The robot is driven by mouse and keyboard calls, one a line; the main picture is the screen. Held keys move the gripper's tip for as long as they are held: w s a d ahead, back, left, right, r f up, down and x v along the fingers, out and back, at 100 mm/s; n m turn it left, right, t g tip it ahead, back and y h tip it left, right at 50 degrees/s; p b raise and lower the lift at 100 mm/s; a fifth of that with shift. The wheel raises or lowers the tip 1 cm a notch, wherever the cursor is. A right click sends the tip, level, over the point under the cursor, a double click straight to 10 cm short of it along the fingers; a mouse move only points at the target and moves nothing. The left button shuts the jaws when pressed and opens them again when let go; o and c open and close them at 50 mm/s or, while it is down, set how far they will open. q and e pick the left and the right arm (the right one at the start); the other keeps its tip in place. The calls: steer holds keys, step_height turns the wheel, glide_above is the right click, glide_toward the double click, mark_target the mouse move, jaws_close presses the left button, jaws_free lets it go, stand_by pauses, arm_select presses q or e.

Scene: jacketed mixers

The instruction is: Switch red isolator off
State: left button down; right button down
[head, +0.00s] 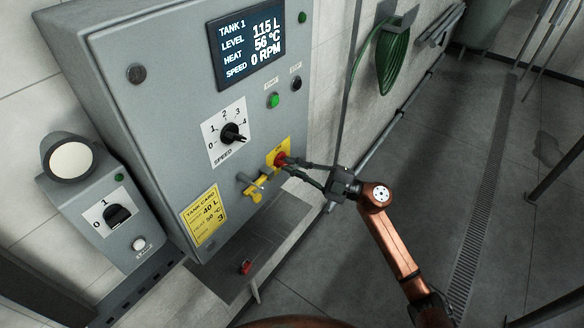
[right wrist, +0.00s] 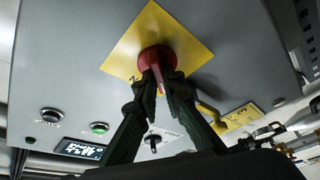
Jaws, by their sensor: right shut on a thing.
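The red isolator (head: 280,159) is a red rotary knob on a yellow square plate, low on the right of the grey control panel (head: 165,110). My right gripper (head: 287,163) is at the knob, its fingers closed around it. In the right wrist view the red isolator (right wrist: 156,62) sits between the fingertips of my right gripper (right wrist: 162,84). The fingers partly hide the knob and its plate markings, so its setting cannot be read. My left gripper is not in view.
A yellow lever or padlock part (head: 255,188) juts out just below the isolator. The speed knob (head: 233,132), green button (head: 274,100) and display (head: 250,47) are higher on the panel. A green hose (head: 393,60) hangs on the wall.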

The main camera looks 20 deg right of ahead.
steer(key=n, duration=0.2)
steer(key=n+g+b, duration=0.1)
steer(key=n, duration=0.1)
steer(key=shift+g+h, duration=0.3)
steer(key=shift+n+g+h+b, duration=0.3)
steer(key=shift+n+h, duration=0.2)
steer(key=shift+n, duration=1.1)
steer(key=c, duration=2)
jaws_free()
steer(key=shift+c, duration=0.2)
steer(key=shift+r, duration=0.1)
steer(key=shift+d, duration=0.1)
steer(key=v, duration=1.2)
steer(key=shift+w, duration=0.1)
